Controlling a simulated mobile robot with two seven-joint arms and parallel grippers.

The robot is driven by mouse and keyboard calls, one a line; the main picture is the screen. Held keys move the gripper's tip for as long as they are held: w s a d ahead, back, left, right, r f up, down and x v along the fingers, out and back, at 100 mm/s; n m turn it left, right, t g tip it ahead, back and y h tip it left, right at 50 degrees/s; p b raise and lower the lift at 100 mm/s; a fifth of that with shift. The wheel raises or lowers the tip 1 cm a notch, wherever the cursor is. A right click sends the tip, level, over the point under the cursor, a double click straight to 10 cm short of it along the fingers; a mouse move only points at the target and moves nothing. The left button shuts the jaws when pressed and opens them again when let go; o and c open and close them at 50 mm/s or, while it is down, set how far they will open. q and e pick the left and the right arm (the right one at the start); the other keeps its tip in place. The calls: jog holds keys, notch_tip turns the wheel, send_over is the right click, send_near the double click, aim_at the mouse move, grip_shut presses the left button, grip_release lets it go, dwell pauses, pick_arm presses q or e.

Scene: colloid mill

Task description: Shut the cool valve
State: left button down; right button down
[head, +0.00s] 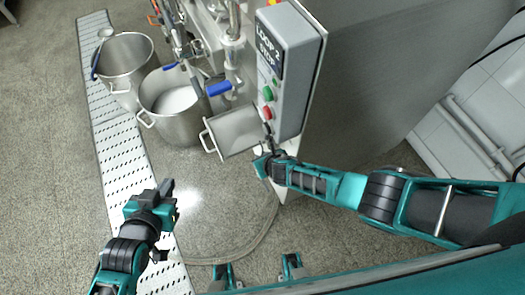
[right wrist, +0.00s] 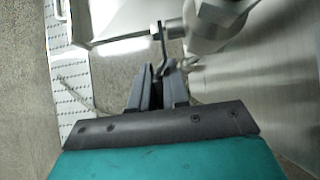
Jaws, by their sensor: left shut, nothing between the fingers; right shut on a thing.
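My right gripper (head: 268,143) is beside the lower end of the grey control box. In the right wrist view its fingers (right wrist: 158,78) are shut on a thin metal lever (right wrist: 162,42). The lever meets a rounded metal valve body (right wrist: 212,18). No label shows on this valve, so I cannot read whether it is the cool valve. In the head view my gripper and the box mostly hide it. My left gripper (head: 167,188) is shut and empty above the floor, near the perforated strip.
The control box (head: 292,75) reads "LOOP 2 STOP" and has green and red buttons. A blue handle (head: 219,88) is to its left.

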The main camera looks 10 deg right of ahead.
jog(key=shift+s+a+g+p, duration=0.3)
jog(key=shift+s+g+p, duration=0.25)
jog(key=shift+g+p, duration=0.25)
jog(key=shift+w+r, duration=0.15)
jog(key=shift+d+r, duration=0.1)
jog(key=c, duration=1.3)
grip_release()
jog(key=shift+d+r, duration=0.1)
jog(key=shift+o, duration=0.5)
jog(key=shift+w, duration=0.15)
jog(key=shift+d, duration=0.1)
jog(key=shift+r+p, duration=0.1)
jog(key=shift+p, duration=0.2)
